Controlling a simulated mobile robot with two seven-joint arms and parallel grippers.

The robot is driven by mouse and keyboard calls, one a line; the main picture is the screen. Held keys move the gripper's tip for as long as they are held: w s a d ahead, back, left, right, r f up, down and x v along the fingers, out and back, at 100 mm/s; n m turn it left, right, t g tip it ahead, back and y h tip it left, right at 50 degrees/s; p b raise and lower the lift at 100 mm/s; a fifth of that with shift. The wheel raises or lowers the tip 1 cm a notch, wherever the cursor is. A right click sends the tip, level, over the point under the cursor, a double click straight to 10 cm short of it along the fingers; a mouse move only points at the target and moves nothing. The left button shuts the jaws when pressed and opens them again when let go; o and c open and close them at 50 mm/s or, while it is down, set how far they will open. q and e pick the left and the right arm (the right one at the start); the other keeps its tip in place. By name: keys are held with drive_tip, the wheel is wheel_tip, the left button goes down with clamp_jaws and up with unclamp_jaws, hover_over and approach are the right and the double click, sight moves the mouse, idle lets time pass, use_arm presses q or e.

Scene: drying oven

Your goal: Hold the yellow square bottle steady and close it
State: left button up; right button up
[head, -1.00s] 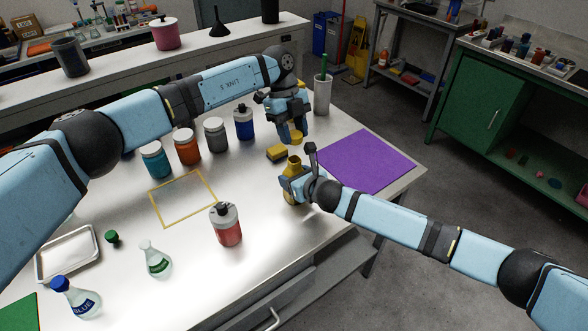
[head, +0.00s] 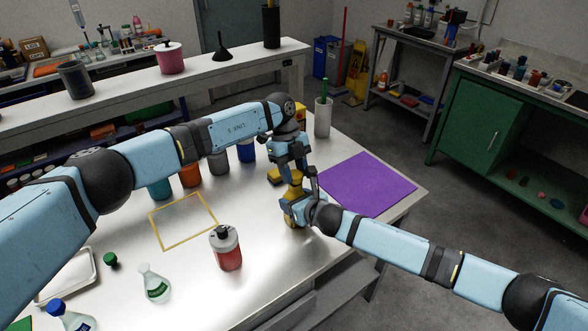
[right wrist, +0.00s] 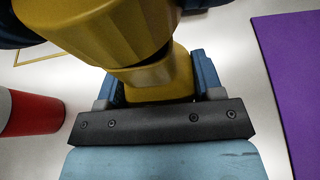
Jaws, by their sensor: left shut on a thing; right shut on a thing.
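The yellow square bottle (head: 291,213) stands upright near the table's right edge. My right gripper (head: 295,208) is shut on its body; the right wrist view shows the bottle (right wrist: 168,83) between blue fingers. My left gripper (head: 293,176) is directly above, pointing down and shut on a yellow cap (right wrist: 115,35). The cap is over the bottle's mouth, with a dark line between the two in the right wrist view. I cannot tell whether it is threaded on. The left fingers partly hide the cap in the head view.
A purple mat (head: 367,184) lies to the right, a red bottle (head: 226,248) at front left. Several jars stand behind, partly hidden by my left arm. The yellow outlined square (head: 184,221) is empty.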

use_arm(q)
drive_tip(key=shift+f, duration=0.55)
drive_tip(key=shift+f, duration=0.5)
drive_tip(key=shift+f, duration=0.1)
use_arm(e)
clamp_jaws()
use_arm(q)
drive_tip(key=m, duration=0.2)
drive_tip(key=m+y, duration=0.1)
drive_tip(key=m, duration=0.1)
drive_tip(key=shift+d+y, duration=0.2)
drive_tip(key=shift+y, duration=0.1)
drive_tip(key=shift+m+g+y, duration=0.4)
drive_tip(key=shift+m, duration=0.8)
drive_tip(key=o, duration=1)
drive_tip(key=shift+c, duration=0.2)
